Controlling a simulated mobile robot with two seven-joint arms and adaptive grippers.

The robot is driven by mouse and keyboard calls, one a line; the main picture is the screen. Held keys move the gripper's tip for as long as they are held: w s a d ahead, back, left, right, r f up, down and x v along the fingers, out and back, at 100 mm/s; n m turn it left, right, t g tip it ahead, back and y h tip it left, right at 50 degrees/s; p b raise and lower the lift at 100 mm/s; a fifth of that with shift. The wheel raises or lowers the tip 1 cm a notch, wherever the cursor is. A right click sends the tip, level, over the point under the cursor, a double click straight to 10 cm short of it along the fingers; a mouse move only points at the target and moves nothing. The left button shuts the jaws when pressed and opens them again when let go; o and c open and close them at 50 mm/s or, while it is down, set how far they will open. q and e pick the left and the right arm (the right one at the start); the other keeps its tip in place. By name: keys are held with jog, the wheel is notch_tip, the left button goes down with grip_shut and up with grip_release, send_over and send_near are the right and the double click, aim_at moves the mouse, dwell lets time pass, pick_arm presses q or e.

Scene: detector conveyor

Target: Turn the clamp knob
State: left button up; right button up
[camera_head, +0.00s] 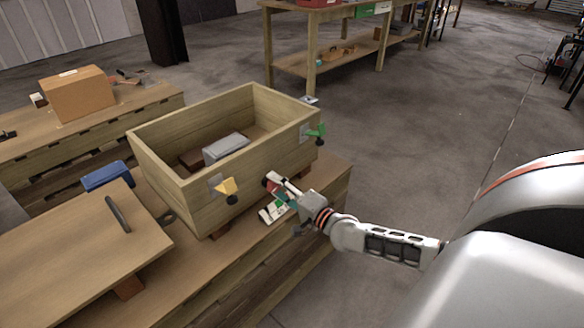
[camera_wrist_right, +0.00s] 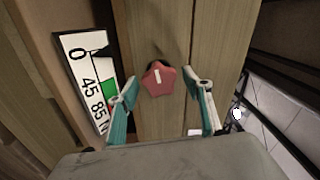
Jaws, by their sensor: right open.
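The clamp knob (camera_wrist_right: 158,78) is red, lobed and has a white line on its face. In the right wrist view it sits on the front of the wooden crate (camera_head: 198,190). My right gripper (camera_wrist_right: 160,80) is open, its two fingers on either side of the knob with a gap on each side. Whether the fingertips reach around the knob in depth I cannot tell. In the head view my right gripper (camera_head: 281,185) is at the crate's front, largely covering the knob. A scale card (camera_wrist_right: 88,82) with 0, 45 and 85 is left of the knob. My left gripper is out of view.
A yellow clamp (camera_head: 228,187) and a green clamp (camera_head: 316,131) stick out from the crate's front. Grey and brown blocks (camera_head: 226,147) lie inside it. A wooden lid (camera_head: 85,255) with a dark handle lies at left, near a blue box (camera_head: 107,176).

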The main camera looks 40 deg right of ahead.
jog(key=s, duration=1.1)
jog(key=shift+d, duration=0.4)
dwell(0.4)
